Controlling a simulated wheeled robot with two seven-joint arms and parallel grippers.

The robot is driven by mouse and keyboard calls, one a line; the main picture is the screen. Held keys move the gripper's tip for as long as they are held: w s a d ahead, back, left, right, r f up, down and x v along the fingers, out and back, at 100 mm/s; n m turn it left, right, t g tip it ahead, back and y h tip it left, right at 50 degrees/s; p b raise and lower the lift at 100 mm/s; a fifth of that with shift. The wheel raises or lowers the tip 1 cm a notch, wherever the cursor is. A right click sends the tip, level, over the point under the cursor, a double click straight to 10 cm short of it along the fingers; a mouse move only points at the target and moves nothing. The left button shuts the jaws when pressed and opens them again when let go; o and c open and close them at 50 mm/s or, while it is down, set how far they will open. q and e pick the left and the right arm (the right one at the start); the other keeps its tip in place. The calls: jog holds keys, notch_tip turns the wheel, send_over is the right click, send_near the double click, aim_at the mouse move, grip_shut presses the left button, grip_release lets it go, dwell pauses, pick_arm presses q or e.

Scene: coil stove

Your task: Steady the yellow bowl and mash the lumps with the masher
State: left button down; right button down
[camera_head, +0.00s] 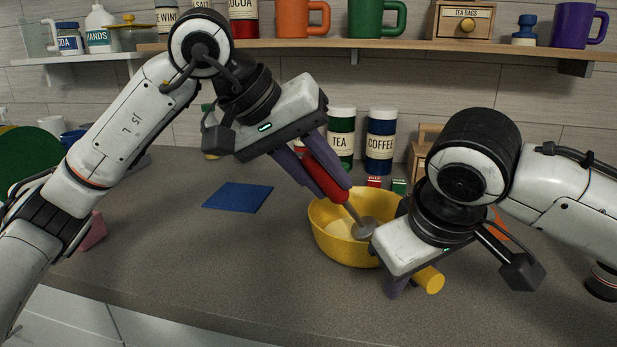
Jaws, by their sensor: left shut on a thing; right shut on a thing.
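The yellow bowl (345,250) stands upright on the grey counter, with pale contents (342,229) inside; single lumps are too small to tell. My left gripper (325,178) is above the bowl, shut on the red handle of the masher (352,210). The masher is tilted, and its grey metal head is inside the bowl near the right side. My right gripper (397,284) is at the bowl's right side, shut on the bowl's yellow handle (430,279), whose end sticks out past it. The gripper body hides the bowl's right rim and most of the handle.
A blue mat (238,196) lies flat left of the bowl. A tea canister (341,135) and a coffee canister (380,140) stand behind the bowl by the wall. A shelf (450,45) with mugs and canisters runs above. The counter in front is clear.

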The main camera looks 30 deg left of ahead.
pick_arm(q)
jog(key=shift+w+d+f, duration=0.1)
jog(key=shift+w+d, duration=1)
jog(key=shift+w, duration=0.1)
jog(key=s+a, duration=0.5)
jog(key=a, duration=0.1)
jog(key=shift+w+d, duration=2.7)
jog(key=shift+d, duration=0.1)
jog(key=shift+s+a, duration=0.15)
jog(key=shift+a, duration=0.1)
jog(key=shift+s+a, duration=2.3)
jog(key=shift+s, duration=0.35)
notch_tip(320, 180, up, 8)
jog(key=shift+r, duration=0.2)
pick_arm(e)
jog(key=c, duration=1.5)
grip_release()
